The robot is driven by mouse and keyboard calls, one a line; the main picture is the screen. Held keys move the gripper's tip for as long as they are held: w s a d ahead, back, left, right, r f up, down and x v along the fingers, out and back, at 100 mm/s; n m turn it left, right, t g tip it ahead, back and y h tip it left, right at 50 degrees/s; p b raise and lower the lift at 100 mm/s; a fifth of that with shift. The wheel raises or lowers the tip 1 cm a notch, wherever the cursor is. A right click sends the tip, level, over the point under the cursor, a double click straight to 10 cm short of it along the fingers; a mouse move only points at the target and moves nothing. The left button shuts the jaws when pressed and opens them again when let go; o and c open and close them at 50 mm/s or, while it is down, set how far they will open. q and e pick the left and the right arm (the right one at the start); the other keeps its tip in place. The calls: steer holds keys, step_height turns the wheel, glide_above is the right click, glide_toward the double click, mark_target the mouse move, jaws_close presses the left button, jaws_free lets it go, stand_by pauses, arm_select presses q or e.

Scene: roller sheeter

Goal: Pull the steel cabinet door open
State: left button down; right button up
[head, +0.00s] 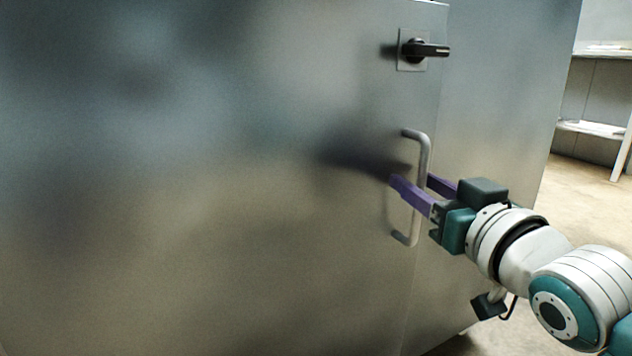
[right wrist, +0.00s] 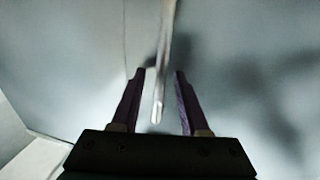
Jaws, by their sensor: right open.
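The steel cabinet door (head: 220,200) fills most of the head view and looks shut against the cabinet frame (head: 490,110). A vertical bar handle (head: 424,155) is fixed near the door's right edge. A black lever latch (head: 425,49) on a square plate sits above it. My right gripper (head: 420,182) is open at the bar's mid-height, with one purple finger on each side of the bar. In the right wrist view the bar (right wrist: 165,70) runs between the two open fingers (right wrist: 156,74), with gaps visible on both sides. My left gripper is not in view.
Right of the cabinet is open floor (head: 575,195). A shelf unit (head: 590,127) with light-coloured items stands at the far right. The lever latch sticks out from the door above the bar handle.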

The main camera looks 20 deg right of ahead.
jaws_close()
stand_by(1.3)
